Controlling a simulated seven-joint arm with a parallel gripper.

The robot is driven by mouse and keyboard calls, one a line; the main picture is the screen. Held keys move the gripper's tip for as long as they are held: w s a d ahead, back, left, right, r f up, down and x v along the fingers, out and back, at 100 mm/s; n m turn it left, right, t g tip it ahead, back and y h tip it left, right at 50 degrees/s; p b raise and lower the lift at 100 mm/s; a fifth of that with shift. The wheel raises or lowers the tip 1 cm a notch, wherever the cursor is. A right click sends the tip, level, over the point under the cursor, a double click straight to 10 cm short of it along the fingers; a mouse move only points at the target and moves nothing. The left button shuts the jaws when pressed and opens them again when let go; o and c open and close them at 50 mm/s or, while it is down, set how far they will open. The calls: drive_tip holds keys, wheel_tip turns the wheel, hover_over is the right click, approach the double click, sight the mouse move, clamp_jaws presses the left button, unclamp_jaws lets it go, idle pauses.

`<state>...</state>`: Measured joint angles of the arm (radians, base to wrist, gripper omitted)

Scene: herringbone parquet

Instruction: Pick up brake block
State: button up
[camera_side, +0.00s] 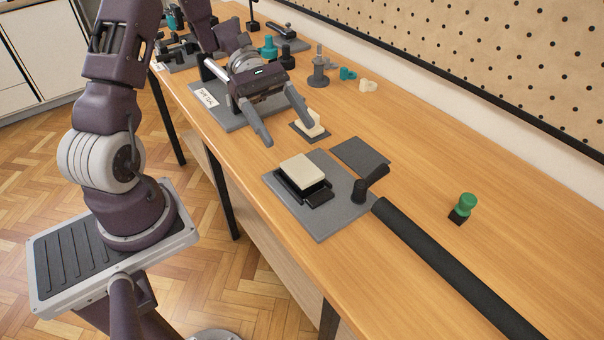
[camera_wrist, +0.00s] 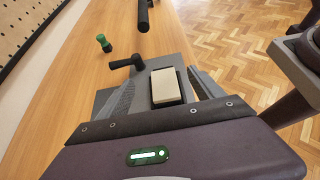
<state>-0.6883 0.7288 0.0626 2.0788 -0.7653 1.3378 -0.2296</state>
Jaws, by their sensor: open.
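A cream block (camera_side: 312,119), likely the brake block, rests on a small dark pad (camera_side: 298,130) on the bench. A finger of my gripper (camera_side: 288,132) partly covers it in the side view. My gripper is open and low over the bench; the block appears beside or behind its wall-side finger, and I cannot tell whether they touch. Another cream block (camera_side: 296,168) lies on a black holder on a grey plate (camera_side: 338,220). In the wrist view this second block (camera_wrist: 165,86) shows between the fingers of my gripper (camera_wrist: 165,73), farther ahead.
A black upright handle (camera_side: 366,186) stands on the plate, with a flat dark pad (camera_side: 360,154) behind. A long black bar (camera_side: 450,265) and a green-topped stamp (camera_side: 463,208) lie to the right. Teal and grey parts (camera_side: 318,66) stand behind my gripper.

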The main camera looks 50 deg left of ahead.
sight(301, 167)
wheel_tip(301, 167, down, 4)
drive_tip(key=shift+f, duration=0.1)
drive_tip(key=x, duration=0.5)
drive_tip(key=shift+f, duration=0.1)
clamp_jaws()
